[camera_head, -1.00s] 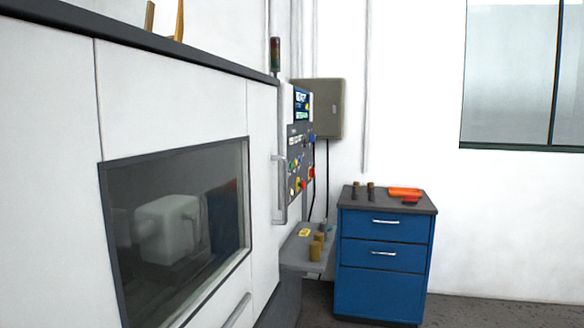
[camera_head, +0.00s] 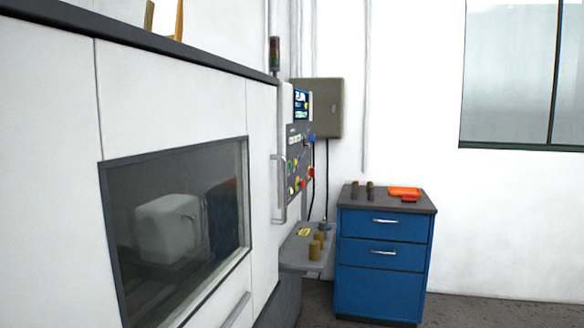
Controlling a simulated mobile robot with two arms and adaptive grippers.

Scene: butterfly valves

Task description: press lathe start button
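The lathe (camera_head: 180,105) is a large white machine along the left side, with a dark-framed window (camera_head: 180,225) in its front. Its control panel (camera_head: 299,140) is at the lathe's far end, seen at a steep angle. The panel has a lit screen (camera_head: 301,103) at the top and several small coloured buttons below, among them green, yellow, red and blue. A green button (camera_head: 291,166) shows on the panel's lower left. The labels are too small to read, so I cannot tell which is the start button. Neither of my grippers is in view.
A blue drawer cabinet (camera_head: 382,280) stands right of the panel, with tools and an orange tray (camera_head: 404,191) on top. A grey shelf (camera_head: 296,262) with brass-coloured cylinders juts out below the panel. A grey box (camera_head: 328,108) hangs on the wall behind. Floor shows at the lower right.

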